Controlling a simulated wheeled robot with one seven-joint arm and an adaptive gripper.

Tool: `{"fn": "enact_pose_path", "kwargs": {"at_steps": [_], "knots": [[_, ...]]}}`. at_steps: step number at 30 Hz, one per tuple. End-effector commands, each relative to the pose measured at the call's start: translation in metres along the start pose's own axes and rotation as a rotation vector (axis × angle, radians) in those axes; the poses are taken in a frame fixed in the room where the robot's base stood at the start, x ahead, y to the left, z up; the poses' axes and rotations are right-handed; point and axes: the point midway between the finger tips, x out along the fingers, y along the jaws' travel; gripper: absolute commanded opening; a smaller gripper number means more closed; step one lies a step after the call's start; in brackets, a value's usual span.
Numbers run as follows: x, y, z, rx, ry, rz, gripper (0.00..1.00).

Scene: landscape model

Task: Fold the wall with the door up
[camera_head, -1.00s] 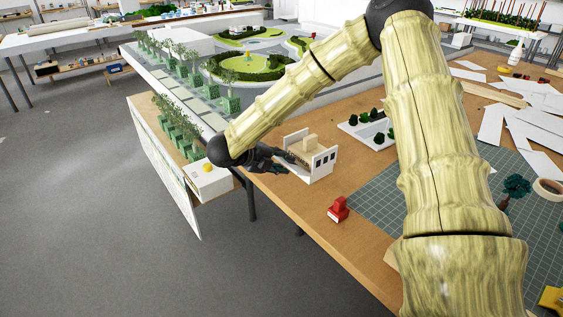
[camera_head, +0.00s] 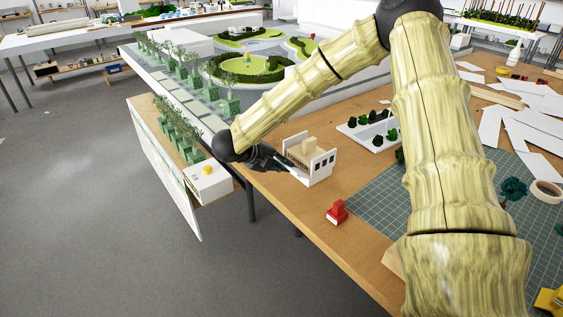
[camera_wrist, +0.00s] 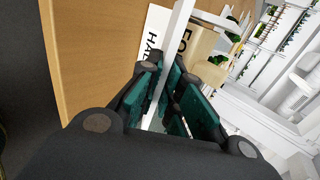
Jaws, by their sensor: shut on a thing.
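A small white house model stands at the table's edge in the head view. Its upright right wall (camera_head: 322,168) has dark openings, and a tan block (camera_head: 302,147) stands inside it. My gripper (camera_head: 280,165) is at the model's left side. In the wrist view my gripper (camera_wrist: 170,95) is shut on a thin white wall panel (camera_wrist: 181,22), seen nearly edge-on between the dark green finger pads. I cannot tell if this panel has the door. A white sheet with black lettering (camera_wrist: 155,35) lies beside it.
A red object (camera_head: 337,212) and a green cutting mat (camera_head: 385,205) lie to the right. A white box with a yellow knob (camera_head: 207,182) and planters (camera_head: 180,130) stand left of my wrist. The park model (camera_head: 245,65) is behind.

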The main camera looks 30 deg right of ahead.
Motion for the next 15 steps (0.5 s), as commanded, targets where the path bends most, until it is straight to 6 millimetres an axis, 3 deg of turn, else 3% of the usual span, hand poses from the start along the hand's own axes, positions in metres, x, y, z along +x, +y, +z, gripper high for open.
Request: {"fn": "enact_pose_path", "kwargs": {"at_steps": [15], "knots": [[0.002,-0.034,0.0,0.005,0.001,0.396,0.0]]}}
